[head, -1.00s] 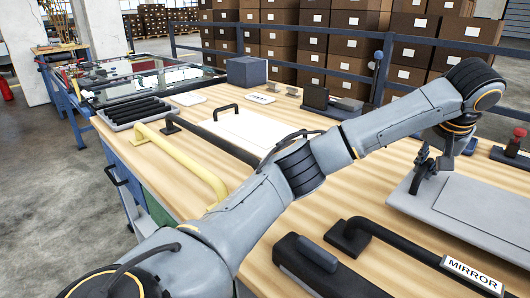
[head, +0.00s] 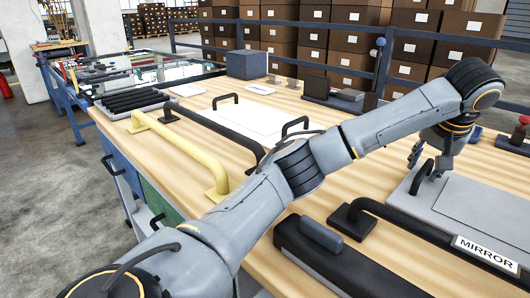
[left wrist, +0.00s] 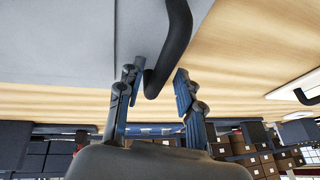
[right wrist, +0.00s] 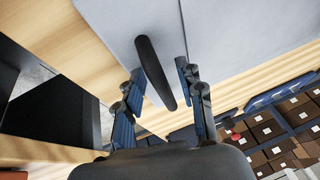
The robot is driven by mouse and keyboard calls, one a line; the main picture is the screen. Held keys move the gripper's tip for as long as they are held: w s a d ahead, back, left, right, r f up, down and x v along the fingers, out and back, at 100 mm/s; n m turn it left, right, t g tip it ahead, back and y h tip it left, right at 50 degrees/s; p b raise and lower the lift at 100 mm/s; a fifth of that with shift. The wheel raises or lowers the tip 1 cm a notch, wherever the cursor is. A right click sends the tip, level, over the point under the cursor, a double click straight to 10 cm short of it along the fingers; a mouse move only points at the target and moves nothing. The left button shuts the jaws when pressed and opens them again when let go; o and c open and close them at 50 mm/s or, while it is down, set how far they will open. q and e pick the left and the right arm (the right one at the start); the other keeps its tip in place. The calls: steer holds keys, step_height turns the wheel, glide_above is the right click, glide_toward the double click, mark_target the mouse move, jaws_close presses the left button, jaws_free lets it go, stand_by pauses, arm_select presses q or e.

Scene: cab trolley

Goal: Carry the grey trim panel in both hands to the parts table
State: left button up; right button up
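The grey trim panel (head: 485,205) lies flat on the wooden tabletop at the right of the head view. A black handle (head: 421,178) stands at its left end. My left gripper (head: 416,155) is above this handle, fingers pointing down. In the left wrist view the left gripper (left wrist: 156,75) is open, with the black handle (left wrist: 178,40) showing between and beyond its fingertips. In the right wrist view the right gripper (right wrist: 160,72) is open, with another black handle (right wrist: 153,70) of the panel between its fingers. Contact cannot be told. The right gripper is outside the head view.
A black bar labelled MIRROR (head: 440,236) and a dark trim piece (head: 325,258) lie in front of the panel. Railings and stacked boxes stand behind.

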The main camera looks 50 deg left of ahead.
steer(key=shift+r, duration=0.1)
arm_select(q)
steer(key=v, duration=1.2)
arm_select(e)
steer(key=v, duration=1.1)
steer(key=shift+s+r, duration=0.2)
steer(key=shift+r, duration=0.1)
arm_select(q)
steer(key=shift+f, duration=0.1)
arm_select(e)
steer(key=shift+d, duration=0.1)
